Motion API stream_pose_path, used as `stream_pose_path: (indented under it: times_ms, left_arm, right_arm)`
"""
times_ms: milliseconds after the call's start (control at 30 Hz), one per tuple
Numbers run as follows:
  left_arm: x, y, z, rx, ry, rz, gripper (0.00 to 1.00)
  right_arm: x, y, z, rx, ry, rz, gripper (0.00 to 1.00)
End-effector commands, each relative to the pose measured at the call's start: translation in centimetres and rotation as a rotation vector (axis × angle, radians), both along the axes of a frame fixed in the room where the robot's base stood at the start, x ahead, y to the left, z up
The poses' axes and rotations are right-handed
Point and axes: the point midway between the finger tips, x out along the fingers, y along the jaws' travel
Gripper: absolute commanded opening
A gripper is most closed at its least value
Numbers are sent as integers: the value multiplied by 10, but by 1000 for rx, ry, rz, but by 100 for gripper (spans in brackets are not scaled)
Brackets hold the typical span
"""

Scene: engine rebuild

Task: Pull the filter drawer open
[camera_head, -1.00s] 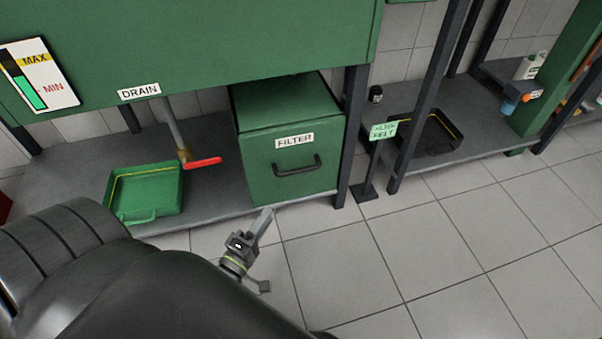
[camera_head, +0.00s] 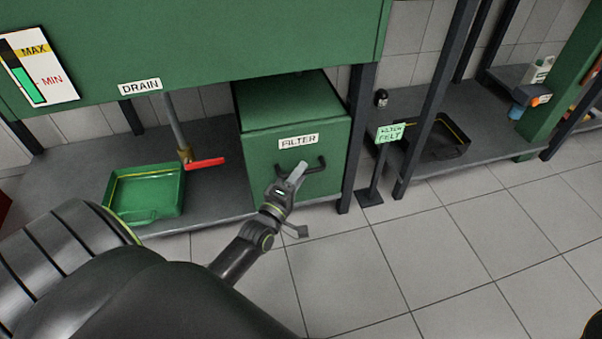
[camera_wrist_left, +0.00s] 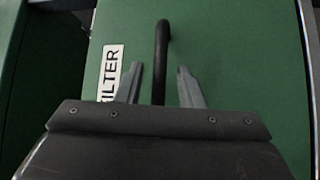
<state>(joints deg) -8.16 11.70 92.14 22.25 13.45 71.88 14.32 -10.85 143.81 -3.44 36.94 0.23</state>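The green filter drawer (camera_head: 262,147) sits on the lower shelf with a white FILTER label (camera_head: 299,142) on its front. Its black bar handle (camera_head: 321,163) is below the label. The drawer front looks flush with its housing. My left gripper (camera_head: 297,173) is at the handle in the head view. In the left wrist view the gripper (camera_wrist_left: 158,85) is open, with one finger on each side of the dark handle (camera_wrist_left: 161,50); gaps show between the fingers and the bar. My right gripper is not in view.
A green drain tray (camera_head: 146,192) and a red valve lever (camera_head: 205,163) are left of the drawer. A dark post (camera_head: 357,130) stands just right of it, then a FILTER FELT sign (camera_head: 390,132). The tiled floor (camera_head: 400,260) in front is clear.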

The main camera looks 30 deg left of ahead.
Motion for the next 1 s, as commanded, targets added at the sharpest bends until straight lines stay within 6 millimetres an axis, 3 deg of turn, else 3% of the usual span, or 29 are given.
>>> stream_pose_path:
  times_ms: [133,433,700,1000]
  left_arm:
    - [11,1,2,0,0,0,34]
    - [12,1,2,0,1,0,34]
    - [12,1,2,0,1,0,2]
    - [12,1,1,0,1,0,0]
  right_arm:
    - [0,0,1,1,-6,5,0]
    - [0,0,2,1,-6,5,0]
    - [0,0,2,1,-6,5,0]
    - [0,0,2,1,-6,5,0]
